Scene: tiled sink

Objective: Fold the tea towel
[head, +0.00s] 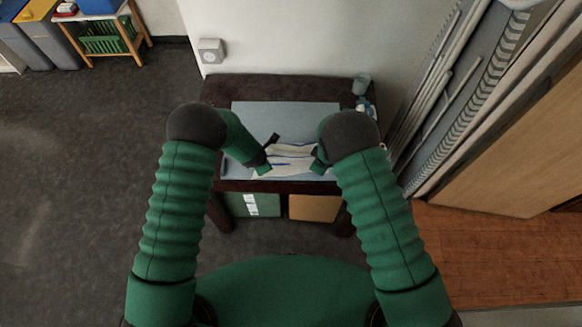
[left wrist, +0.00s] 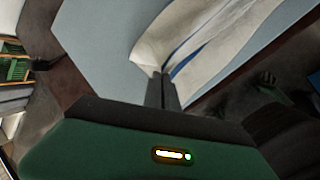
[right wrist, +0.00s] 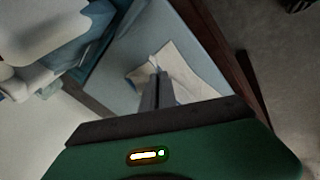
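The tea towel (head: 287,151) is cream with blue stripes and lies rumpled on a pale blue-grey surface, near the front edge of the dark table. My left gripper (head: 266,168) is at the towel's left front side. In the left wrist view its fingers (left wrist: 162,80) are together, with the towel's edge (left wrist: 190,40) drawn to the tips. My right gripper (head: 319,164) is at the towel's right side. In the right wrist view its fingers (right wrist: 153,82) are together, and the towel (right wrist: 180,70) rises in a small peak at the tips. My forearms partly hide the towel's sides.
The pale surface (head: 285,115) is clear behind the towel. A grey cup (head: 361,85) and small items stand at the table's back right. A green box (head: 250,205) and an orange-brown box (head: 315,208) are under the table. A wall is behind.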

